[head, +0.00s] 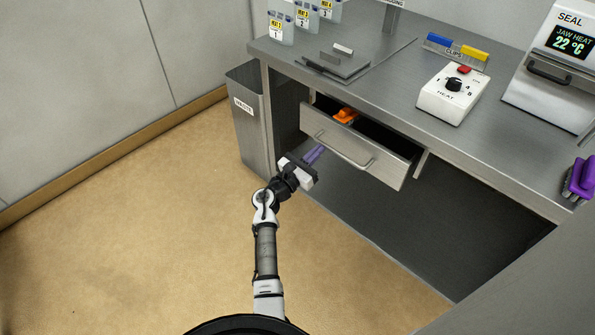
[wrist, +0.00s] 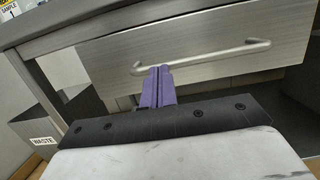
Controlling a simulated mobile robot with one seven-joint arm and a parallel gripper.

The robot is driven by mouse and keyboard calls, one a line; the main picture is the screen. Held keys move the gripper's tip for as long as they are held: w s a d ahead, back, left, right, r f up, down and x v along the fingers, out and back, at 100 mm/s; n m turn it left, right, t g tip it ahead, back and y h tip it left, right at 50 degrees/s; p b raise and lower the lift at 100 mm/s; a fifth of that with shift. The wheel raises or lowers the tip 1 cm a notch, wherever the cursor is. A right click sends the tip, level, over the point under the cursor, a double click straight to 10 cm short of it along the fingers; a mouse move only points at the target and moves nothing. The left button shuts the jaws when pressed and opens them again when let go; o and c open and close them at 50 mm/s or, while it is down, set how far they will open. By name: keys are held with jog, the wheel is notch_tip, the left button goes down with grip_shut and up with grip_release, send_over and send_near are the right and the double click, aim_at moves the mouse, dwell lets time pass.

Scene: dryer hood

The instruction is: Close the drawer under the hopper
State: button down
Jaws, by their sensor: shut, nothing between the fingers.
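The steel drawer (head: 362,150) under the bench stands partly open, with its front pulled out toward me. An orange object (head: 346,115) lies inside it. The drawer has a bar handle (head: 345,150) across its front. In the wrist view the drawer front (wrist: 180,45) fills the upper part, with the handle (wrist: 210,58) running across it. My gripper (head: 315,154) has purple fingers that are shut and empty. It is in front of the left part of the drawer front. In the wrist view the fingertips (wrist: 158,70) overlap the handle's left end; I cannot tell whether they touch it.
A grey waste bin (head: 245,120) stands left of the bench. On the bench top (head: 405,75) are a heat control box (head: 455,93), a sealer (head: 552,75), sample bags and clips. A purple brush (head: 580,178) is at the right edge. The floor at left is clear.

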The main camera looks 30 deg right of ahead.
aim_at(334, 137)
jog(key=b+x, duration=0.1)
jog(key=x, duration=0.1)
jog(key=f+b+x, duration=0.1)
jog(key=x, duration=0.2)
jog(key=shift+w+d+f, duration=0.1)
jog(key=shift+d, duration=0.25)
jog(key=shift+w+d, duration=0.2)
jog(key=shift+d, duration=0.15)
jog(key=shift+r, duration=0.35)
jog(key=shift+d, duration=0.1)
